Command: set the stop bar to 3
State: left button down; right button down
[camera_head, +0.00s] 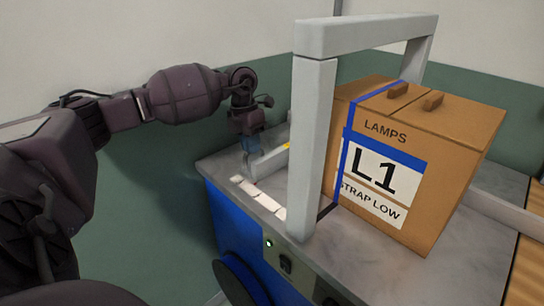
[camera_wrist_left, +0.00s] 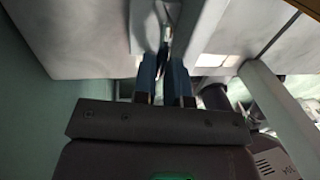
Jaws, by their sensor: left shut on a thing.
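The grey stop bar (camera_head: 268,163) lies on the far left part of the machine's table, with a small yellow mark on it. My left gripper (camera_head: 250,146) reaches down to the near left end of the bar. Its blue fingers (camera_wrist_left: 165,72) are shut on a grey upright piece of the bar in the left wrist view. White scale plates (camera_head: 257,194) run along the table's left edge; their numbers are too small to read. My right gripper is out of view.
A grey arch frame (camera_head: 313,150) stands over the table, right of the bar. A cardboard box (camera_head: 445,130) labelled "LAMPS", "L1" and "STRAP LOW" stands under it, with a blue strap (camera_head: 345,160) on its left part. A green and white wall is behind.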

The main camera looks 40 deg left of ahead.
pick_arm(q)
jog(key=a, duration=0.3)
jog(key=shift+w+a+f, duration=0.1)
jog(key=shift+a+f, duration=0.05)
jog(key=shift+a, duration=0.25)
jog(key=shift+r, duration=0.25)
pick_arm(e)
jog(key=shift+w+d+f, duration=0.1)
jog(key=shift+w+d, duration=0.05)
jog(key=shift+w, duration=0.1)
pick_arm(q)
jog(key=c, duration=1.5)
grip_release()
jog(key=shift+c, duration=0.2)
jog(key=o, duration=0.4)
jog(key=shift+a+f, duration=0.1)
jog(key=shift+a, duration=0.05)
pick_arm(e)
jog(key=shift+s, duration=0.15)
